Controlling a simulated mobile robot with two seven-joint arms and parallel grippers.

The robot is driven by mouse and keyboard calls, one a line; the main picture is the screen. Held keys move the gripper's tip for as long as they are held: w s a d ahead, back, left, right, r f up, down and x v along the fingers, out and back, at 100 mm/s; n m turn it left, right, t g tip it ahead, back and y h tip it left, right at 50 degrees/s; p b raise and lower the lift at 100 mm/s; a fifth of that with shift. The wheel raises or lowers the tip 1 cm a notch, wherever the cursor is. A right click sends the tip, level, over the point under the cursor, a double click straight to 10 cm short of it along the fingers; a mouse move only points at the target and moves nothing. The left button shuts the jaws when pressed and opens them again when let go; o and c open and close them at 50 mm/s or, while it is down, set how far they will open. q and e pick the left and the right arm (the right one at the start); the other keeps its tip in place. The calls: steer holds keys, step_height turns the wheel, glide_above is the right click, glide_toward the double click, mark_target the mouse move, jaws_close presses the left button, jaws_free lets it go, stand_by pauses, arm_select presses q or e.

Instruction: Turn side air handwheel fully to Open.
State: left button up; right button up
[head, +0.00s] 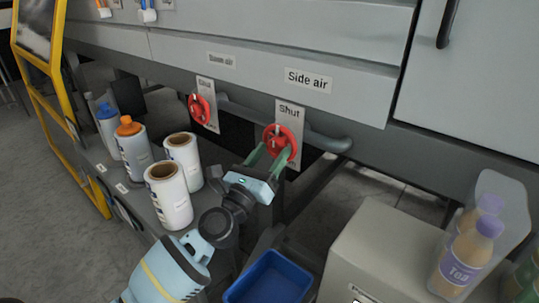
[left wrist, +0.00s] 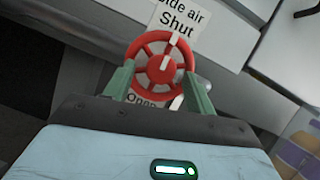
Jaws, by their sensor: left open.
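The side air handwheel (head: 280,141) is a red spoked wheel on a pale plate below the "Side air" label (head: 308,80). In the left wrist view the wheel (left wrist: 153,68) fills the middle, with "Shut" on the plate above it and "Open" partly hidden below. White marks show at the top and bottom right of the wheel. My left gripper (head: 271,158) has its green fingers apart, one on each side of the wheel's lower part; I cannot tell whether they touch the rim. My right gripper is not in view.
A second red handwheel (head: 199,108) with its own plate is to the left. Bottles and white rolls (head: 168,194) stand on a shelf at left. A blue bin (head: 269,278) and a grey box (head: 385,250) are below; purple-capped bottles (head: 466,257) stand at right.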

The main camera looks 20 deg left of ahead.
arm_select(q)
steer(key=shift+c, duration=0.2)
steer(key=c, duration=0.9)
